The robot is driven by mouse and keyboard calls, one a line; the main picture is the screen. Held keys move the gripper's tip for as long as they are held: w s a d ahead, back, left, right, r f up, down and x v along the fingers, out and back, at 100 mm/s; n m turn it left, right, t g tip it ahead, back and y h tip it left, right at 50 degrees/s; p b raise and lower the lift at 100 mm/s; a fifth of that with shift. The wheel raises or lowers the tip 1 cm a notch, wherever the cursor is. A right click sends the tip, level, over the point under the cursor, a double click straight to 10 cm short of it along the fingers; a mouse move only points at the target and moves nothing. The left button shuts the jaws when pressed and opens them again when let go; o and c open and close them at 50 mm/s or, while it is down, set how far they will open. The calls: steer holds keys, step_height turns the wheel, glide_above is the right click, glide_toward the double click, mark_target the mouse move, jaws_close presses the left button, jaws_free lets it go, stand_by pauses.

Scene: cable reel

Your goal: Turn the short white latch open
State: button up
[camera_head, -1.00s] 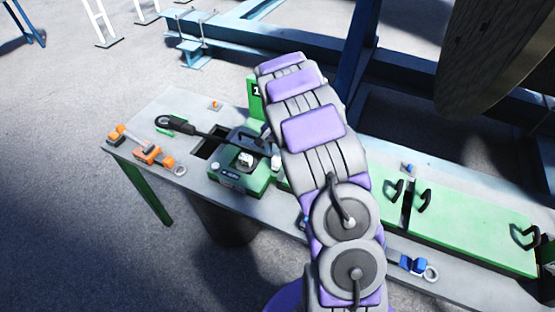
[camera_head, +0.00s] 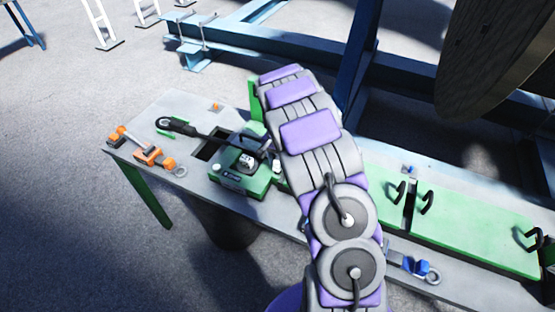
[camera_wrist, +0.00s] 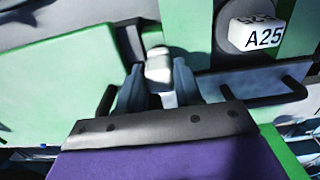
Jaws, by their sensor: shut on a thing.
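In the wrist view, the short white latch (camera_wrist: 159,66) stands between the two grey fingers of my gripper (camera_wrist: 158,88). The fingers are shut on it, one on each side. Its lower end is hidden by the fingers and the gripper's front plate. In the head view my arm hides the gripper, and I cannot make out the latch clearly there. The green box (camera_head: 240,178) is just left of my arm.
The grey table (camera_head: 190,108) holds an orange tool (camera_head: 148,155) at the left and a black-handled lever (camera_head: 185,128) near the green box. Long green covers with black handles (camera_head: 460,222) lie to the right. A large reel (camera_head: 495,60) stands behind at the upper right.

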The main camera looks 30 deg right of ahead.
steer(key=c, duration=0.3)
steer(key=shift+c, duration=0.2)
steer(key=n+p, duration=0.3)
steer(key=shift+a+r+n, duration=0.1)
steer(key=shift+r+n, duration=0.05)
steer(key=shift+n, duration=0.25)
steer(key=n+p, duration=0.3)
steer(key=n, duration=0.1)
steer(key=shift+n, duration=0.3)
steer(key=n+p, duration=0.2)
steer(key=n, duration=0.2)
steer(key=shift+n, duration=0.3)
steer(key=n+p, duration=0.1)
steer(key=n, duration=0.3)
steer(key=shift+n, duration=0.4)
